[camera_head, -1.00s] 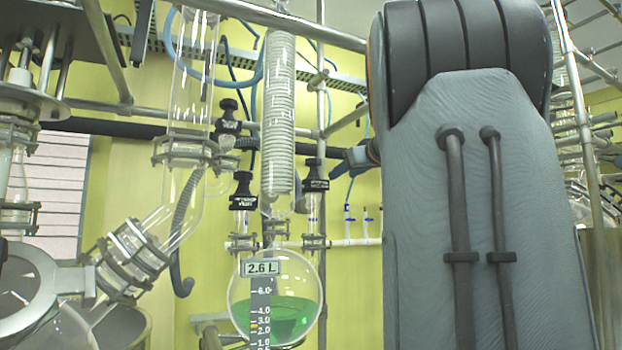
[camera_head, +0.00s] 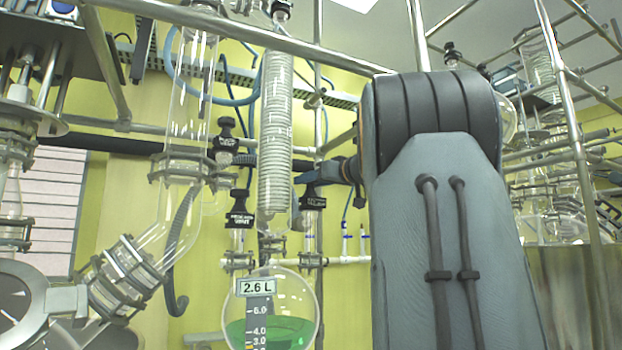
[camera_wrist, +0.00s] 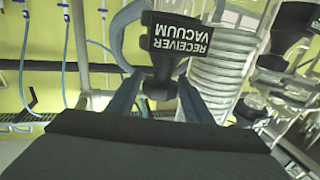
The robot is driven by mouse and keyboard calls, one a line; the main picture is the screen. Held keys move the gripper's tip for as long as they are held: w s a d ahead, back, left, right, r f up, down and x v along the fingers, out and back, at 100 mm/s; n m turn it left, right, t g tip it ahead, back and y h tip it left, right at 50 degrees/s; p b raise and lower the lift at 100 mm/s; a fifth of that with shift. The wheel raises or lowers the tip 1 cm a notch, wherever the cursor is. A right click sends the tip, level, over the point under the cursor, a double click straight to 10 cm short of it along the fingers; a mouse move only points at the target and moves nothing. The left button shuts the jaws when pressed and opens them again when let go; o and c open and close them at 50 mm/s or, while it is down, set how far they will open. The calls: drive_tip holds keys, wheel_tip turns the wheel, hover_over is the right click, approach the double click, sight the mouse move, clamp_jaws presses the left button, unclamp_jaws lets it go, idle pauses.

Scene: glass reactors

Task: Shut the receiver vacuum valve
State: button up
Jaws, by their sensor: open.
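The receiver vacuum valve has a black handle (camera_head: 313,200) on a glass stem, right of the coiled condenser and above the round receiver flask (camera_head: 283,322) with green liquid. In the wrist view its black body (camera_wrist: 178,40) reads RECEIVER VACUUM, upside down, with a narrower black stub below. My gripper (camera_wrist: 160,88) is open, its blue-grey fingers on either side of that stub; I cannot tell whether they touch it. In the head view my gripper (camera_head: 318,176) is at the top of this valve, reaching in from the right, its far finger partly hidden.
Another black-handled valve (camera_head: 239,216) stands left of the condenser (camera_head: 275,140), and a third (camera_head: 225,140) is higher up. A metal rail (camera_head: 270,38) crosses above. A curved glass tube (camera_head: 180,215) is at the left. My arm covers the right-centre of the head view.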

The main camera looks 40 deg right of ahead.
drive_tip(key=shift+w, duration=0.2)
drive_tip(key=shift+c, duration=0.4)
drive_tip(key=c, duration=0.7)
drive_tip(key=shift+f+m+h+b, duration=0.25)
drive_tip(key=shift+h+b, duration=0.25)
drive_tip(key=shift+b, duration=0.5)
drive_tip(key=shift+w+a+m+h+b, duration=0.1)
drive_tip(key=shift+m+h+b, duration=0.45)
drive_tip(key=shift+h+b, duration=0.35)
drive_tip(key=shift+m+g+h+b, duration=0.3)
drive_tip(key=shift+m+h+b, duration=0.3)
drive_tip(key=shift+h, duration=0.2)
drive_tip(key=shift+r+m+g+h, duration=0.1)
drive_tip(key=shift+m+g+h, duration=0.2)
drive_tip(key=shift+m+h, duration=0.4)
drive_tip(key=shift+h+p, duration=0.3)
drive_tip(key=shift+p, duration=0.1)
